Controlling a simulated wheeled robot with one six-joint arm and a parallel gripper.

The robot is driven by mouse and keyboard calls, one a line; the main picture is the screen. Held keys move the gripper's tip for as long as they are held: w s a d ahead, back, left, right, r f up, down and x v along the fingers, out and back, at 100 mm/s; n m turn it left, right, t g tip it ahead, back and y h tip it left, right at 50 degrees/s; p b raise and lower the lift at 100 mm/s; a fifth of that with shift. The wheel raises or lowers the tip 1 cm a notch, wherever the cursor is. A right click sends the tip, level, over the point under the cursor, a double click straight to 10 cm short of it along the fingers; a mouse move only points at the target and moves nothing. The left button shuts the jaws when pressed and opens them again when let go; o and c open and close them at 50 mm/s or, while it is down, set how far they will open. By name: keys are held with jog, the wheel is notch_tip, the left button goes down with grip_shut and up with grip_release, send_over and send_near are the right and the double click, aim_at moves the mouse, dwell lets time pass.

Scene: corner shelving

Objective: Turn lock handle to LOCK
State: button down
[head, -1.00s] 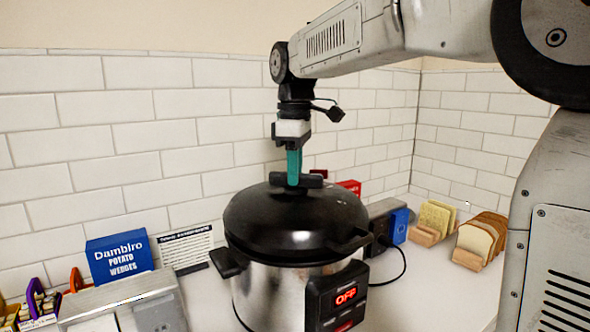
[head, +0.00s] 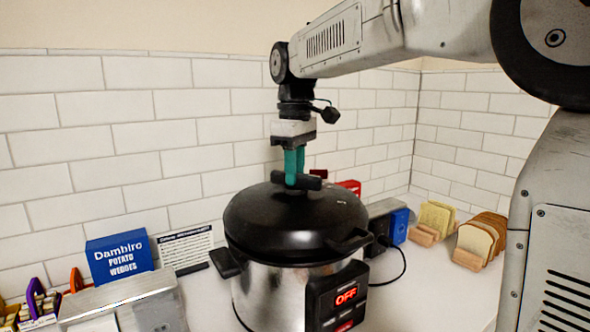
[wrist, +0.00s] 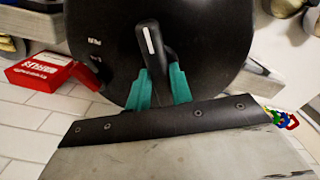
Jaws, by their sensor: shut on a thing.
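The black lock handle (head: 313,183) stands on top of the round black lid (head: 270,222) of a silver cooker (head: 275,290). In the wrist view, the handle (wrist: 149,42) is an elongated bar with a white line near one end. My gripper (head: 296,176) points down from above, and its teal fingers are shut on the handle, one on each side. The fingers also show in the wrist view (wrist: 158,78). Small white markings (wrist: 93,42) are on the lid to the left of the handle; I cannot read them clearly.
The cooker's panel (head: 345,295) reads OFF. A blue potato wedges box (head: 119,257) and a printed card (head: 185,248) stand to the left. Bread slices (head: 480,237) stand in racks to the right. A red box (head: 349,187) and the tiled wall are behind the cooker.

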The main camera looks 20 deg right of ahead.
jog(key=c, duration=1.2)
grip_release()
jog(key=shift+c, duration=0.2)
jog(key=shift+r, duration=0.1)
notch_tip(320, 180, up, 8)
jog(key=shift+f, duration=0.2)
